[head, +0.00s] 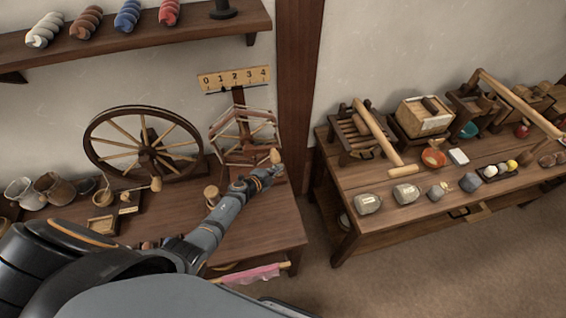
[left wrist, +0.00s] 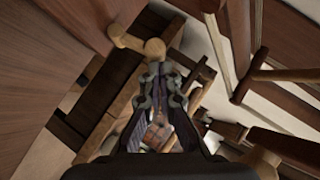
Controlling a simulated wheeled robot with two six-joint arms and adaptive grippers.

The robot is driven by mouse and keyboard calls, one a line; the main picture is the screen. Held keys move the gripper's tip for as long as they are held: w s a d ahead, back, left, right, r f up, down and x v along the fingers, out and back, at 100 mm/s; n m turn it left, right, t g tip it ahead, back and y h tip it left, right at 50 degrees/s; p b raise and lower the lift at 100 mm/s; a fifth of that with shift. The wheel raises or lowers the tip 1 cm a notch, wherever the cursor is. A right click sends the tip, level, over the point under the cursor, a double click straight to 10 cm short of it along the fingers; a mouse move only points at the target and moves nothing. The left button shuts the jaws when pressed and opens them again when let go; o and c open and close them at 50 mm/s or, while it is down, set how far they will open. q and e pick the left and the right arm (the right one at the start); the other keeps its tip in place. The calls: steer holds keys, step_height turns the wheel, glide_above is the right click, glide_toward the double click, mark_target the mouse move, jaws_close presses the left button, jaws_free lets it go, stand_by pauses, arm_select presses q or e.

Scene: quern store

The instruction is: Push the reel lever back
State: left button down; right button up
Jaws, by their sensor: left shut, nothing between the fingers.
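The reel (head: 243,135), a wooden frame with yarn around its arms, stands on the left table below a numbered scale. A lever with a pale round wooden knob (head: 275,157) rises at its right side. In the left wrist view the lever's knob (left wrist: 154,47) is just past the fingertips. My left gripper (head: 272,171) is shut and empty at the table's right end, close by the knob. I cannot tell whether it touches it. In the left wrist view the gripper (left wrist: 161,72) shows its fingers together. My right gripper is out of view.
A spinning wheel (head: 143,146) stands left of the reel, with jugs (head: 55,188) beyond it. A small wooden spool (head: 211,195) is beside my forearm. A gap separates this table from the right table (head: 400,212), which holds stones and wooden tools.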

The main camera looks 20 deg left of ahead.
arm_select(q)
steer(key=shift+w+a+r, duration=0.15)
steer(key=shift+w+a, duration=0.05)
steer(key=shift+w, duration=0.1)
steer(key=shift+w+a, duration=0.15)
steer(key=shift+w, duration=0.05)
steer(key=shift+w+a, duration=0.15)
steer(key=shift+a+r, duration=0.1)
steer(key=shift+a, duration=0.05)
steer(key=shift+w+r, duration=0.1)
steer(key=shift+r+p, duration=0.45)
steer(key=shift+p, duration=0.05)
steer(key=shift+r+p, duration=0.25)
steer(key=shift+p, duration=0.05)
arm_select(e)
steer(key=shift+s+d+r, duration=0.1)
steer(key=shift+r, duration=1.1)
